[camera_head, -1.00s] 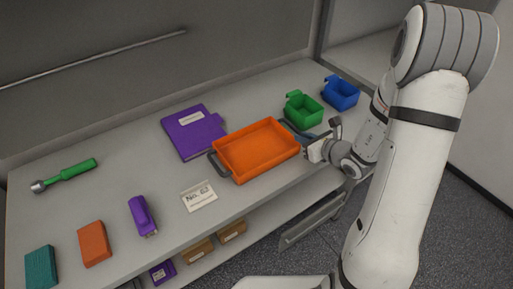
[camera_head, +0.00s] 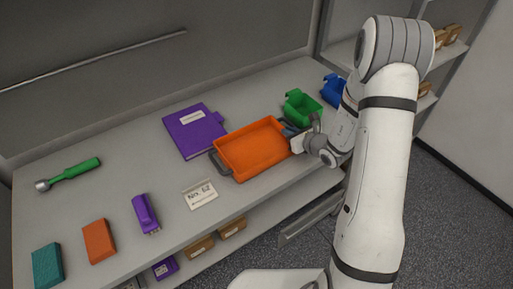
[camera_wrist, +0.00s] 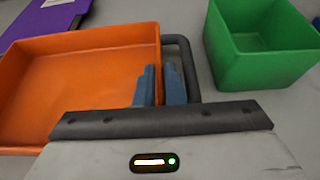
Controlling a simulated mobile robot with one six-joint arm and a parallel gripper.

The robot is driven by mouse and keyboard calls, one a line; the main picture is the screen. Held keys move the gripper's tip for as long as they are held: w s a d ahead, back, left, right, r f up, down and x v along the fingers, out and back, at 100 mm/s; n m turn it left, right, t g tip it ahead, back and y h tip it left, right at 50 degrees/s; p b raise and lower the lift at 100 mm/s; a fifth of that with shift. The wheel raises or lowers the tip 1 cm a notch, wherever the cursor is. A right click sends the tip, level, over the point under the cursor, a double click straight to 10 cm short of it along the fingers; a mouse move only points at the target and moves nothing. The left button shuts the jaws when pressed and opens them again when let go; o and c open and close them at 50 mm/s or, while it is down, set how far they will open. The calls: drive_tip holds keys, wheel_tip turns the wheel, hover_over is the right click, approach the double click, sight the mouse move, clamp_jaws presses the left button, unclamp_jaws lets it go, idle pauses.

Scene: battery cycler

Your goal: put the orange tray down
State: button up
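The orange tray (camera_head: 250,152) is a shallow rectangular box with a dark handle at each end. It sits level at the worktop's middle, and I cannot make out any gap beneath it. My gripper (camera_head: 291,131) is at its right end. In the wrist view my gripper (camera_wrist: 160,88) has its two blue fingers close together, one on each side of the right wall of the orange tray (camera_wrist: 75,85). The right finger is between that wall and the dark handle (camera_wrist: 188,65). The fingers appear shut on the wall; their lower contact is hidden.
A purple binder (camera_head: 194,132) lies behind the tray, and a green bin (camera_head: 303,108) stands close to its right, with a blue bin (camera_head: 334,88) beyond. A card (camera_head: 200,194) lies in front. A purple device (camera_head: 145,213) and other items are at left.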

clamp_jaws()
drive_tip(key=shift+r, duration=0.2)
idle(1.2)
wheel_tip(320, 180, up, 10)
drive_tip(key=b, duration=0.1)
drive_tip(key=d+m+h, duration=0.1)
drive_tip(key=s+d+f+m+t+h, duration=0.1)
drive_tip(key=d, duration=0.1)
drive_tip(key=d+m+h, duration=0.1)
drive_tip(key=shift+s+d+f+t, duration=0.15)
drive_tip(key=shift+s+f+t, duration=0.05)
drive_tip(key=shift+t, duration=0.2)
idle(0.3)
idle(0.4)
